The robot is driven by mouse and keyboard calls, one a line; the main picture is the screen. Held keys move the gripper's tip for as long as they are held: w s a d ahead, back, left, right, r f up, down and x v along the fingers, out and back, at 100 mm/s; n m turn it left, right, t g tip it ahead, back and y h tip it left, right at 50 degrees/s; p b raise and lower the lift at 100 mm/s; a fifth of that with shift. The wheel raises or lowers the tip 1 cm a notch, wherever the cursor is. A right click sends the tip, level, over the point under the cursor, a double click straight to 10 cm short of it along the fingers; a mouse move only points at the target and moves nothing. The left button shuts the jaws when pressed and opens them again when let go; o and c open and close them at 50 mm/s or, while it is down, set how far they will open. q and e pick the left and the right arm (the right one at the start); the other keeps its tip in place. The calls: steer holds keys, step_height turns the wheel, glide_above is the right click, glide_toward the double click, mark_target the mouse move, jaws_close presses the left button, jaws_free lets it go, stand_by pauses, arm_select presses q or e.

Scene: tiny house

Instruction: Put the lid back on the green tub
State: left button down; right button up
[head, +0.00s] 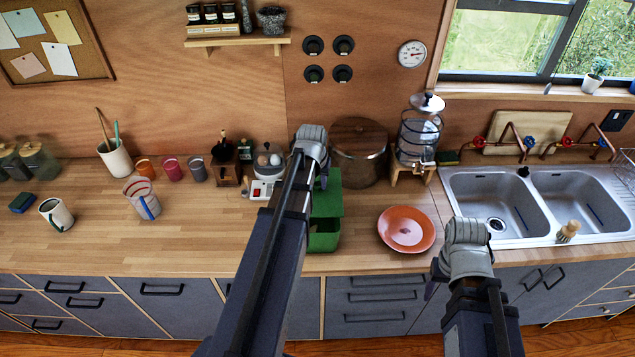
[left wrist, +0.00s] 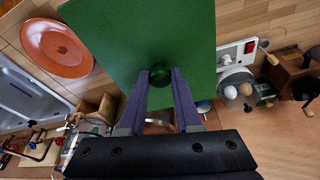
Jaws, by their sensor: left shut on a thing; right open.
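The green lid (head: 328,203) is a flat rectangle with a small dark knob. My left gripper (head: 322,181) is shut on the lid's knob; in the left wrist view the lid (left wrist: 150,35) fills the top middle, with the fingers on either side of the knob (left wrist: 160,78). The green tub (head: 323,242) stands on the counter near its front edge, below the lid. The lid and my left arm cover part of the tub. I cannot tell whether lid and tub touch. My right gripper (head: 438,272) is open and empty in front of the counter, left of the sink cabinet.
An orange plate (head: 406,229) lies just right of the tub. The sink (head: 497,203) is at the right.

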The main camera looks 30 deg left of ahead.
mark_target(317, 193)
arm_select(q)
step_height(317, 193, down, 2)
steer(key=shift+s+b, duration=0.15)
steer(key=shift+b, duration=0.75)
step_height(317, 193, down, 4)
steer(key=b, duration=0.4)
steer(key=shift+f, duration=0.1)
steer(key=shift+f, duration=0.15)
stand_by(0.9)
steer(key=shift+c, duration=0.2)
jaws_free()
stand_by(0.6)
steer(key=shift+r+p, duration=3.35)
steer(key=shift+r, duration=0.25)
